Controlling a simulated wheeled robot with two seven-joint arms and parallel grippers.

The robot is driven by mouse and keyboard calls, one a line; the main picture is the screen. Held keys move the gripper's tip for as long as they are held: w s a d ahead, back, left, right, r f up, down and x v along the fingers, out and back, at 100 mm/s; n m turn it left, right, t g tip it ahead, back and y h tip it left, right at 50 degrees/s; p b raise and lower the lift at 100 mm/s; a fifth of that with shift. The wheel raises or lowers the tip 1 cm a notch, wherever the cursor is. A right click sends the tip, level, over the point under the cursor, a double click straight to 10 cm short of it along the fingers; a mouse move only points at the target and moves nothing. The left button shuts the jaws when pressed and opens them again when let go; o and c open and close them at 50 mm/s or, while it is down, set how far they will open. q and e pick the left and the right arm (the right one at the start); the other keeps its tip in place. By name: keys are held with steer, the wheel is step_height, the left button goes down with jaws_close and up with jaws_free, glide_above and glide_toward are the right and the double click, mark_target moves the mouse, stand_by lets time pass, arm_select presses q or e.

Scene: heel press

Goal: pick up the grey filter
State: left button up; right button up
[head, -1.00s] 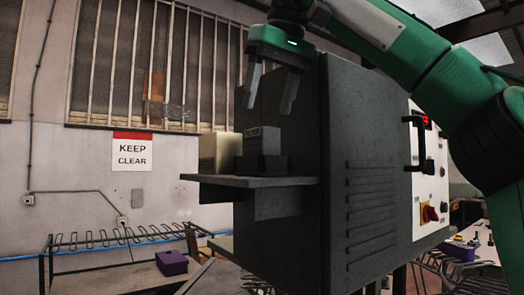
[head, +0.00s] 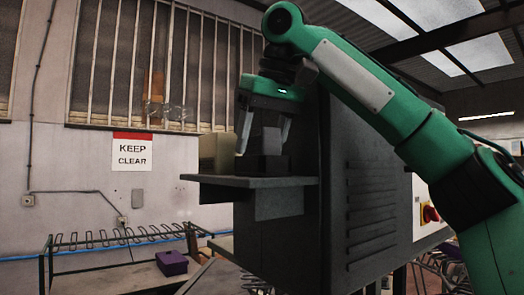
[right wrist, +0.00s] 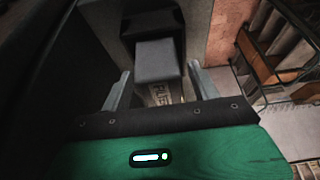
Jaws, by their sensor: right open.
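The grey filter (head: 264,141) looks like a small grey block standing on or against a darker block (head: 263,165) on the shelf. My right gripper (head: 263,146) points down over it, open, with one finger on each side. In the right wrist view the top of the grey filter (right wrist: 159,62) lies between the two open fingers of my right gripper (right wrist: 158,74). I cannot tell whether either finger touches it. Lettering shows just below the block there, partly cut off. My left gripper is not in view.
A beige box (head: 215,152) stands on the shelf (head: 230,182) close to the left finger. The dark cabinet (head: 372,200) rises right beside the shelf. A purple box (head: 172,263) lies on a bench at lower left. The air left of the shelf is free.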

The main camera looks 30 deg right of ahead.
steer(key=shift+s, duration=0.15)
steer(key=c, duration=1.1)
steer(key=shift+r, duration=0.25)
steer(key=shift+r, duration=0.5)
step_height(320, 180, up, 6)
steer(key=shift+a+r, duration=0.1)
steer(key=shift+r, duration=1.2)
